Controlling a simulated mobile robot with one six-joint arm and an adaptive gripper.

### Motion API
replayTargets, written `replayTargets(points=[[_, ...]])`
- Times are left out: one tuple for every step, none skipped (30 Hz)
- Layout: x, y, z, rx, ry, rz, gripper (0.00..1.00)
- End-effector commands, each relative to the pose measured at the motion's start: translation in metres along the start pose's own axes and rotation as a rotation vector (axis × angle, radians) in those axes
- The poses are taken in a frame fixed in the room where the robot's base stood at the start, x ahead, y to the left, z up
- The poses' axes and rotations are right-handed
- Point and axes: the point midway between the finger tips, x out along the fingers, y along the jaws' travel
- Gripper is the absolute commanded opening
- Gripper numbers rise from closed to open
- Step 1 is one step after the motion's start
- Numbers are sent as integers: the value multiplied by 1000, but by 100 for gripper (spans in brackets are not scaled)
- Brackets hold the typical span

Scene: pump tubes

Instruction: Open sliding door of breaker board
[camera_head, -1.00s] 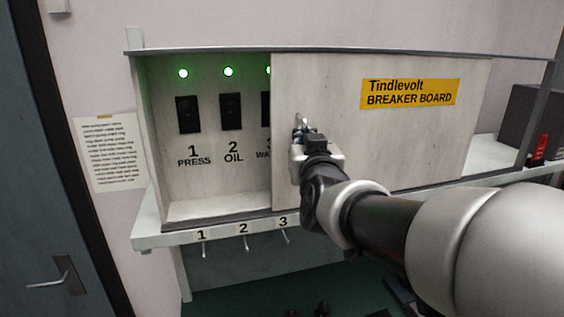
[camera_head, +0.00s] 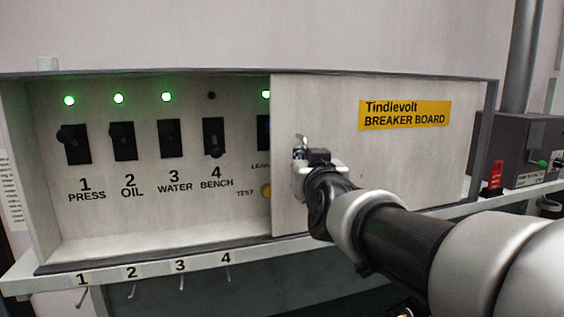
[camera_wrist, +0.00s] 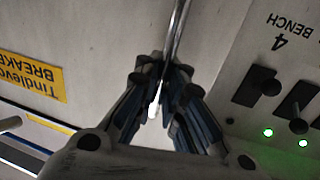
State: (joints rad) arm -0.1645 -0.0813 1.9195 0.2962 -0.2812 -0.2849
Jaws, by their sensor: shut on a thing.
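The sliding door (camera_head: 375,165) is a pale panel with a yellow "Tindlevolt BREAKER BOARD" label (camera_head: 405,114). It covers the right part of the breaker board (camera_head: 140,235); the left part is uncovered. My gripper (camera_head: 302,150) is at the door's left edge area, shut on the door's handle. In the wrist view, the fingers of my gripper (camera_wrist: 165,85) close around the thin metal handle (camera_wrist: 178,28). The handle is mostly hidden by my gripper in the head view.
Breaker switches (camera_head: 125,141) labelled PRESS, OIL, WATER and BENCH show in the opening, with green lights above most. A yellow test button (camera_head: 266,190) sits by the door's left edge. A dark box with a red item (camera_head: 494,175) stands to the right.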

Motion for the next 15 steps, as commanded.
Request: replayTargets(points=[[0, 0, 5, 1, -11, -1, 0], [0, 0, 5, 1, -11, -1, 0], [0, 0, 5, 1, -11, -1, 0], [0, 0, 5, 1, -12, -1, 0], [0, 0, 5, 1, -12, -1, 0], [0, 0, 5, 0, -12, -1, 0], [0, 0, 5, 0, -12, -1, 0], [0, 0, 5, 0, -12, -1, 0], [0, 0, 6, 0, -12, -1, 0], [0, 0, 6, 0, -12, -1, 0], [0, 0, 6, 0, -12, -1, 9], [0, 0, 6, 0, -12, -1, 11], [0, 0, 5, 0, -12, -1, 13], [0, 0, 5, 0, -11, -1, 15], [0, 0, 4, 0, -9, -1, 18]])
